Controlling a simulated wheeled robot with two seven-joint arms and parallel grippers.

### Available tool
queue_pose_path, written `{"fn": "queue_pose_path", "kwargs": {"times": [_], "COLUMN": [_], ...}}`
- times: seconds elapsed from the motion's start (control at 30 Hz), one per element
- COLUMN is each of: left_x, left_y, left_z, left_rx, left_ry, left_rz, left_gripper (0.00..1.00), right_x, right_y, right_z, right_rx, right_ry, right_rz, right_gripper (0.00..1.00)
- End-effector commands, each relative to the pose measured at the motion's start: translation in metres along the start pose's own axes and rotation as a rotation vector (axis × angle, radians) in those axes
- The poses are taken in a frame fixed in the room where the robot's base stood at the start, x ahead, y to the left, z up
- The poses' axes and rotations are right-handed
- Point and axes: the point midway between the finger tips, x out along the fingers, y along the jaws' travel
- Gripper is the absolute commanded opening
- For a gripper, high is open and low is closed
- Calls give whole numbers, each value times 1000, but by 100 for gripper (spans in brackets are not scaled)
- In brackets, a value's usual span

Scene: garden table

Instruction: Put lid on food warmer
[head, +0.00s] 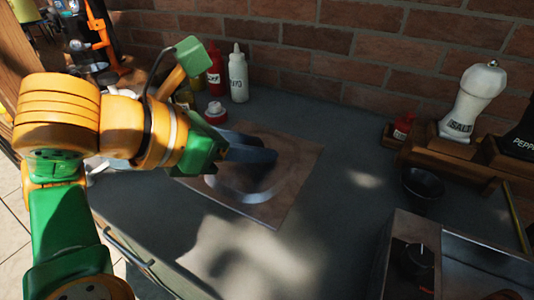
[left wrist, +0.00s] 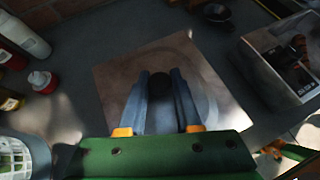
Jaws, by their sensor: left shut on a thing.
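A square, brownish metal plate with a round shape in its middle, which looks like the lid (head: 283,190), lies on the grey counter; it also shows in the left wrist view (left wrist: 115,85). I cannot tell whether the round part is raised or sunken. My left gripper (head: 272,156) is over the plate's middle, its dark fingers pointing right. In the left wrist view the fingers (left wrist: 160,84) close around a dark, knob-like thing (left wrist: 161,87). My right gripper is not in view.
A white squeeze bottle (head: 238,78) and red bottles (head: 215,72) stand behind my left arm by the brick wall. A small dark bowl (head: 423,185) and a wooden rack with a salt mill (head: 470,103) are at the right. The counter between plate and box is clear.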

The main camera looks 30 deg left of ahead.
Motion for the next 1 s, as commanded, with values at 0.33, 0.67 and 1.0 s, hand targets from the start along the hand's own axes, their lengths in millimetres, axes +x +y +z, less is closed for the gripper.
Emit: {"fn": "queue_pose_path", "kwargs": {"times": [0.33, 0.67, 1.0], "left_x": [33, 89, 127], "left_y": [33, 72, 86], "left_z": [3, -20, -52], "left_rx": [-13, -13, -8], "left_ry": [1, -2, -2], "left_rz": [-10, -7, -7], "left_gripper": [0, 0, 0], "right_x": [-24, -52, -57], "right_y": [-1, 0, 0], "right_z": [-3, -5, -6], "right_rx": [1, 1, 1], "right_ry": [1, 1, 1], "right_rz": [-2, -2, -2], "right_gripper": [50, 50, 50]}}
